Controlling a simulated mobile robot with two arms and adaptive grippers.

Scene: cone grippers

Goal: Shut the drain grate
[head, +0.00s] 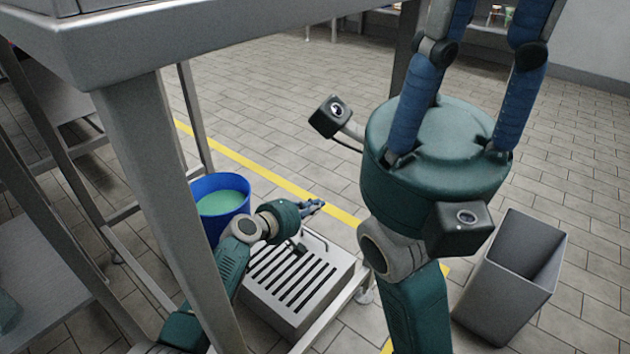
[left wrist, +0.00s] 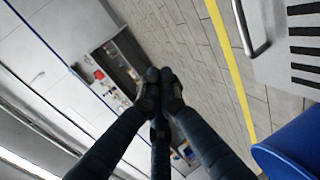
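The drain grate (head: 292,277) is a pale metal panel with dark slots, on a low box-like metal body near the floor. Its bar handle (head: 316,236) stands at the far edge. In the left wrist view, the handle (left wrist: 254,30) and slotted part (left wrist: 303,50) show at top right. I cannot tell whether the grate sits fully flush. My left gripper (head: 317,205) is just beyond the handle, apart from it in the left wrist view. Its fingertips (left wrist: 158,82) meet with nothing between them. My right gripper (head: 486,35) is large in front, fingers spread, tips cut off by the frame.
A blue bucket (head: 205,184) with green contents stands left of the grate. A grey open bin (head: 505,295) stands at right. A metal table (head: 150,45) and its leg rise at left.

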